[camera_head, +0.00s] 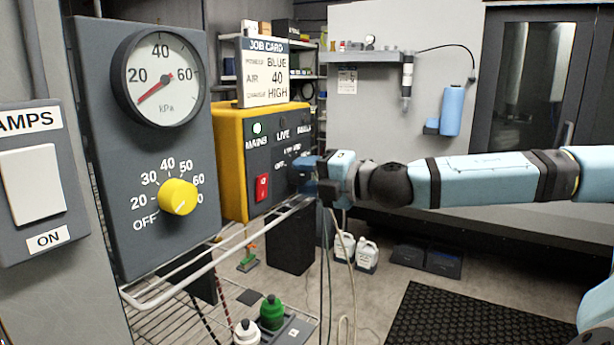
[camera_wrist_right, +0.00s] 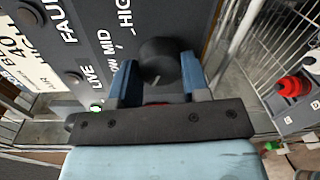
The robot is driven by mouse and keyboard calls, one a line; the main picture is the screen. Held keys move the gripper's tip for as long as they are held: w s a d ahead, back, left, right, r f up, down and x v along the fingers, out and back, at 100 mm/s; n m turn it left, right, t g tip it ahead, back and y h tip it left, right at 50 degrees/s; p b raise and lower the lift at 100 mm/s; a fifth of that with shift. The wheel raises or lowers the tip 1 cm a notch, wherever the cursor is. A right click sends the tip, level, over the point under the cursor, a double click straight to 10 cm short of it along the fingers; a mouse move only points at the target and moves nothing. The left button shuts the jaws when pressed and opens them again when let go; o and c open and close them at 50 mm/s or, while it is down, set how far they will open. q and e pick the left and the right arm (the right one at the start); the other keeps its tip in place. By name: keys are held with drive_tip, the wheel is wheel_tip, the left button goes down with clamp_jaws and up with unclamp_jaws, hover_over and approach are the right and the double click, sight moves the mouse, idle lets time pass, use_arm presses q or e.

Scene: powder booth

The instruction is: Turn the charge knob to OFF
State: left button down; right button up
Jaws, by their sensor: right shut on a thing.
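The charge knob (camera_wrist_right: 158,58) is a dark round knob on the dark grey face of the yellow control box (camera_head: 232,165). LOW, MID and HIGH are printed by it in the right wrist view; OFF shows partly in the head view. My right gripper (camera_wrist_right: 158,80) has its blue fingers on either side of the knob and is shut on it. In the head view my right gripper (camera_head: 303,172) covers the knob. I cannot see which mark the knob points at. My left gripper is not in view.
A red rocker switch (camera_head: 262,188) sits left of my gripper, below a lit green lamp (camera_head: 257,128). A job card (camera_head: 264,72) on the box reads charge HIGH. A yellow dial (camera_head: 178,197) and gauge (camera_head: 159,78) are on the left panel. A wire rack (camera_head: 215,258) runs below.

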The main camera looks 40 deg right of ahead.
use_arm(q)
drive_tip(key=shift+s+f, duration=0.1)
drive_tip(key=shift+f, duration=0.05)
use_arm(e)
drive_tip(key=o, duration=0.9)
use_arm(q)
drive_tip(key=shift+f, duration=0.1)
use_arm(e)
drive_tip(key=shift+s+d+b, duration=0.15)
drive_tip(key=shift+s+b, duration=0.35)
drive_tip(key=shift+b, duration=0.05)
use_arm(q)
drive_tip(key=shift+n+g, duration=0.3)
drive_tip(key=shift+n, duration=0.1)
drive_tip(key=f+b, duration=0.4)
drive_tip(key=b, duration=0.1)
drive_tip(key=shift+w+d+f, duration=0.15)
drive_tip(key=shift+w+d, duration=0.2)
use_arm(e)
drive_tip(key=v, duration=1.2)
drive_tip(key=shift+s+d+r, duration=0.1)
drive_tip(key=shift+s, duration=0.3)
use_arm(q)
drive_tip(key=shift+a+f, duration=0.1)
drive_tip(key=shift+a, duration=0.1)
